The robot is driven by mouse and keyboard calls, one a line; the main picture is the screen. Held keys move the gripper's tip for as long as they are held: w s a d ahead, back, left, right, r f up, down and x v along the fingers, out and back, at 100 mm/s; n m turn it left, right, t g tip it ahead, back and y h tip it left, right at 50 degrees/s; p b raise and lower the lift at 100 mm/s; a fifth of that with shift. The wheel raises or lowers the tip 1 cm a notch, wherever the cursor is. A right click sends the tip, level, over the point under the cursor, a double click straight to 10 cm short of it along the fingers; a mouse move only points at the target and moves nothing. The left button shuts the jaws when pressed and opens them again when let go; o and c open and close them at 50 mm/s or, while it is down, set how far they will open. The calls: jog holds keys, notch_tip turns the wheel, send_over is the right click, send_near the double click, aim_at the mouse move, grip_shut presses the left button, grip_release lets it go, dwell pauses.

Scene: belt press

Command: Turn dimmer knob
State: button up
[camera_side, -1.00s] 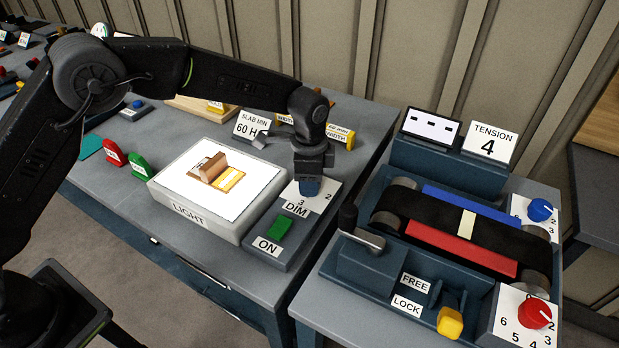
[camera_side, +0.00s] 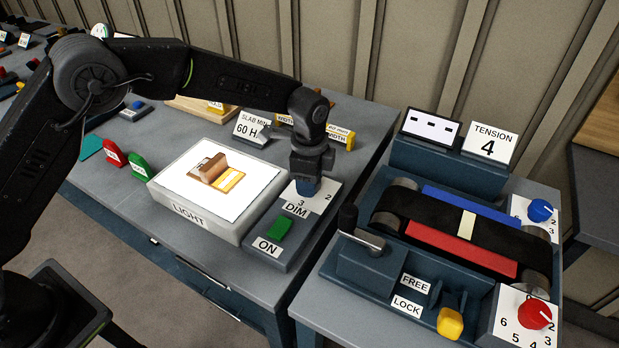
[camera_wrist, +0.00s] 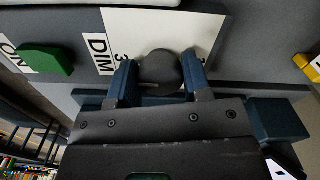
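The dimmer knob (camera_wrist: 160,68) is dark and round and stands on a white dial plate (camera_wrist: 203,30) marked DIM. In the wrist view it sits between the two blue fingers of my gripper (camera_wrist: 158,78), which appear to touch it on both sides. In the side view my gripper (camera_side: 306,188) points straight down over the dial and hides the knob. A 3 and a 2 show on the plate there; the knob's pointer cannot be made out. The light box (camera_side: 200,222) left of the dial glows white, with a brown and yellow piece (camera_side: 220,175) on it.
A green ON switch (camera_side: 286,229) is just in front of the dial. Red and green tags (camera_side: 126,162) stand left of the light box. A sign (camera_side: 252,128) and yellow blocks stand behind. The belt press (camera_side: 465,215) is to the right, across a gap.

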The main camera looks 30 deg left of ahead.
jog(key=o, duration=0.4)
jog(key=shift+r, duration=0.1)
notch_tip(320, 180, up, 14)
jog(key=shift+f, duration=0.15)
dwell(0.3)
dwell(0.4)
jog(key=s+a+r+n+t, duration=0.3)
jog(key=s+a+r+n, duration=0.5)
jog(key=s+a+r, duration=0.4)
jog(key=s+a+f+n+t, duration=0.1)
jog(key=s+a+f+n, duration=0.1)
jog(key=s, duration=0.3)
jog(key=s+a+f+n, duration=0.2)
jog(key=s, duration=0.4)
jog(key=s+a+f+n+t, duration=0.1)
jog(key=s+a+f+n, duration=0.1)
jog(key=s, duration=0.4)
jog(key=shift+s+a+n+t, duration=0.15)
jog(key=shift+n+t, duration=0.15)
jog(key=shift+n, duration=0.3)
